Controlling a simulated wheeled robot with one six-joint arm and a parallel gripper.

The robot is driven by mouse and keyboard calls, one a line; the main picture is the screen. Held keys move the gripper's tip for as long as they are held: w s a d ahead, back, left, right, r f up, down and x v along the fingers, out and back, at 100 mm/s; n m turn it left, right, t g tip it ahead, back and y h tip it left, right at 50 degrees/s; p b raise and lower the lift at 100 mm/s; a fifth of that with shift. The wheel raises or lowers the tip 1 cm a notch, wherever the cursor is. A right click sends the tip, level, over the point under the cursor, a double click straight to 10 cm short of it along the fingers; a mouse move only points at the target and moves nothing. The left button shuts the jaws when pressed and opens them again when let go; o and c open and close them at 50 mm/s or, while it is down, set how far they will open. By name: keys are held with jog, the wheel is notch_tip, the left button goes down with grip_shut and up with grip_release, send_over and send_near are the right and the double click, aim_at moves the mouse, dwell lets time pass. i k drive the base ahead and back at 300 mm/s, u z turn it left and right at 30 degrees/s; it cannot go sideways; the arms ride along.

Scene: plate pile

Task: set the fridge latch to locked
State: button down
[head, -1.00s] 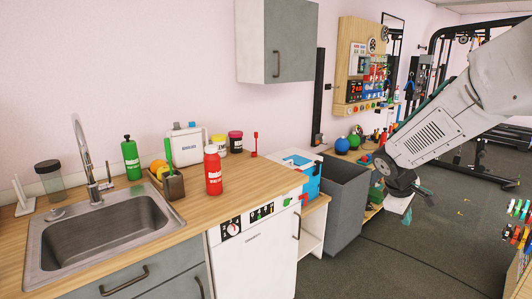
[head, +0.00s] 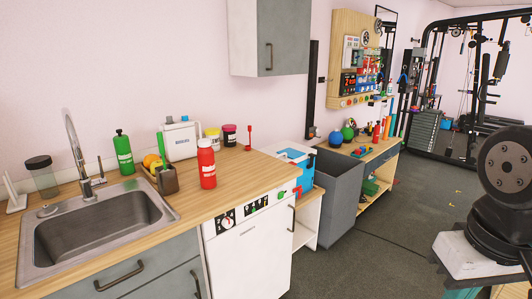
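A white under-counter appliance (head: 246,262), likely the fridge, stands beneath the right end of the wooden counter. Its top strip has a round dial (head: 226,221), black controls with a small green mark (head: 254,207), and another small green piece at the right. A dark handle (head: 292,218) is at the right edge of its front. I cannot tell which piece is the latch or how it is set.
A red bottle (head: 207,165) and utensil cup stand on the counter (head: 130,208), left of which is a sink (head: 95,228). The floor in front is clear.

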aim_at(299, 188)
jog(key=z, duration=0.3)
jog(key=i, duration=0.95)
jog(key=u, duration=0.5)
